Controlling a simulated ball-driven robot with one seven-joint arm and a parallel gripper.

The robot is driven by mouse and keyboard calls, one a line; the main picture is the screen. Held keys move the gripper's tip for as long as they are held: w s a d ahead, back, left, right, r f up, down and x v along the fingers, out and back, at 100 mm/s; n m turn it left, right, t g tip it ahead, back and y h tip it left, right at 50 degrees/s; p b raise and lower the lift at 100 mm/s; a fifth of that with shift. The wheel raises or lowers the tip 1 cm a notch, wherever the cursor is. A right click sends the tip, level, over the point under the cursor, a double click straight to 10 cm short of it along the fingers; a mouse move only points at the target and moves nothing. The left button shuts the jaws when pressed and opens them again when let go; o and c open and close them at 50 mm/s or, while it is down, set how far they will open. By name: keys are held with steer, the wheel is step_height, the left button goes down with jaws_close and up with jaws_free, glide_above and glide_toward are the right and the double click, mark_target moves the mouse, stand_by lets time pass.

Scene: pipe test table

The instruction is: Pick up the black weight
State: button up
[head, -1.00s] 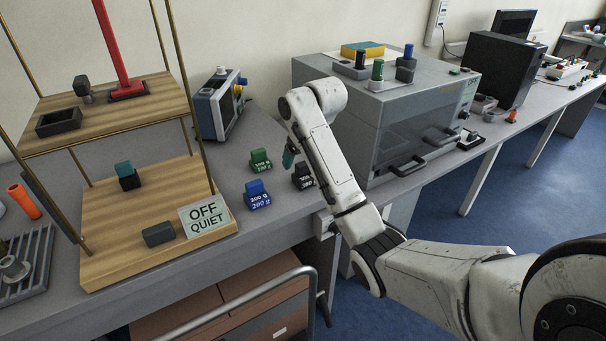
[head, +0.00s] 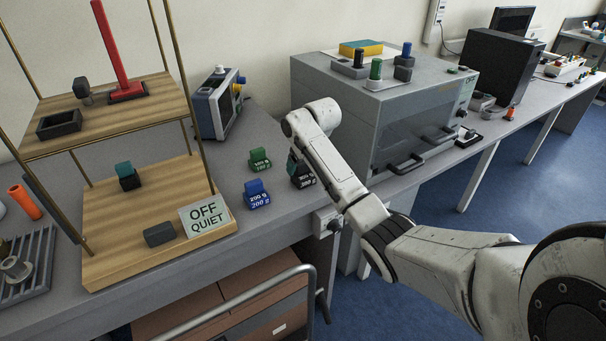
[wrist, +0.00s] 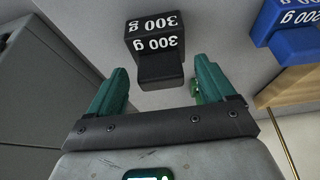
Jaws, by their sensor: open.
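The black weight (head: 304,180), marked 300 g, stands on the grey bench beside the blue and green weights. My arm's end partly hides it in the head view. In the wrist view, the black weight (wrist: 154,30) is seen with its white lettering upside down and its handle block toward my gripper. I see no contact. In the head view my gripper (head: 293,165) is small and mostly hidden by my arm, right above the weight.
A blue 200 g weight (head: 257,195) and a green weight (head: 260,160) stand close on the left. Farther left is a wooden shelf (head: 110,235) with an OFF QUIET sign (head: 205,215). A large grey oven (head: 385,110) stands behind and to the right.

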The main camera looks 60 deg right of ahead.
steer(key=shift+w+d+f, duration=0.1)
steer(key=shift+w+f, duration=0.1)
steer(key=shift+f, duration=0.35)
steer(key=shift+c, duration=0.5)
steer(key=c, duration=0.9)
steer(key=shift+c, duration=0.4)
steer(key=shift+r, duration=0.1)
